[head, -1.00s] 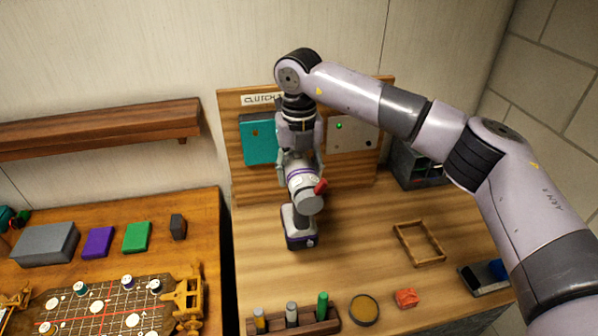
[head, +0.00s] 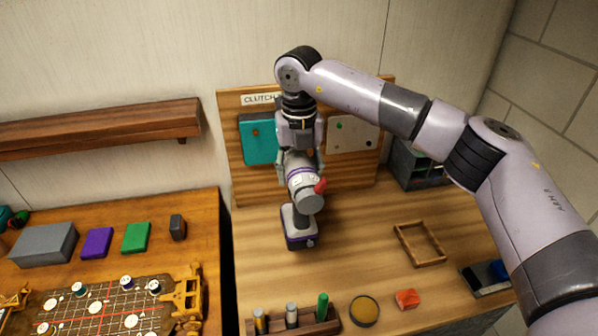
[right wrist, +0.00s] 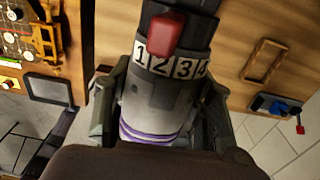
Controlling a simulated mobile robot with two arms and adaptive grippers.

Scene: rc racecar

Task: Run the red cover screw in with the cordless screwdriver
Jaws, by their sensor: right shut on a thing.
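The cordless screwdriver (head: 298,222), pale with purple bands, is upright over the bench in the head view. Its grip and base point towards the viewer. My right gripper (head: 300,165) is shut around its body, with a finger on each side in the right wrist view (right wrist: 160,108). A ring numbered 1 to 4 and a red tab (right wrist: 166,33) show on the tool there. A small red-orange dot, perhaps the red cover screw (head: 255,132), is on the teal plate (head: 258,149). The tool's bit is hidden. My left gripper is out of view.
The upright wooden board (head: 230,175) also bears a white panel (head: 352,142) with a green dot.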

